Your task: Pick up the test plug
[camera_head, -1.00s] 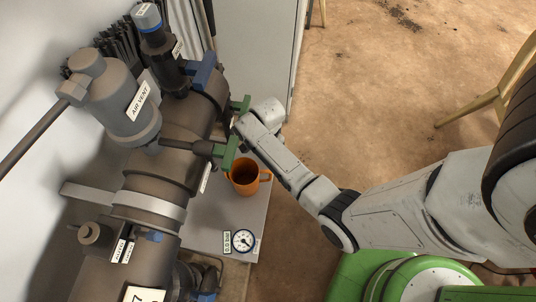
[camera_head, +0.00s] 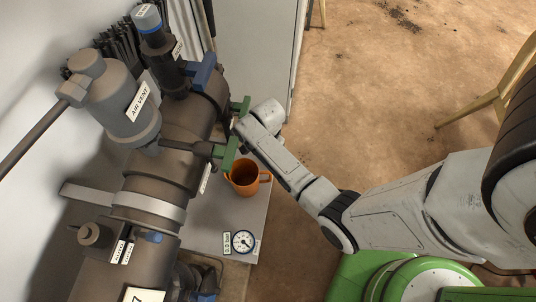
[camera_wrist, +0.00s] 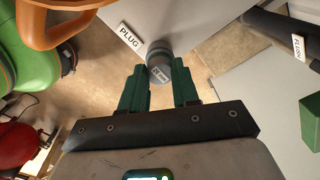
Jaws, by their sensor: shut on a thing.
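The test plug (camera_wrist: 160,50) is a short grey cylinder with a small pale label on its end, seen in the wrist view between the green fingertips. My gripper (camera_wrist: 159,70) is shut on it. A "PLUG" label (camera_wrist: 130,37) lies on the pale shelf surface just left of the plug. In the head view my gripper (camera_head: 233,128) is beside the large brown pipe, its green fingers on either side of the grasp. The plug itself is hard to make out there. I cannot tell whether it still touches the shelf.
An orange mug (camera_head: 244,178) stands close to my gripper on the grey shelf (camera_head: 215,215). A pressure gauge (camera_head: 243,241) lies nearer the front. The brown manifold pipe (camera_head: 160,175) and air vent (camera_head: 120,105) are on the left. Open floor lies to the right.

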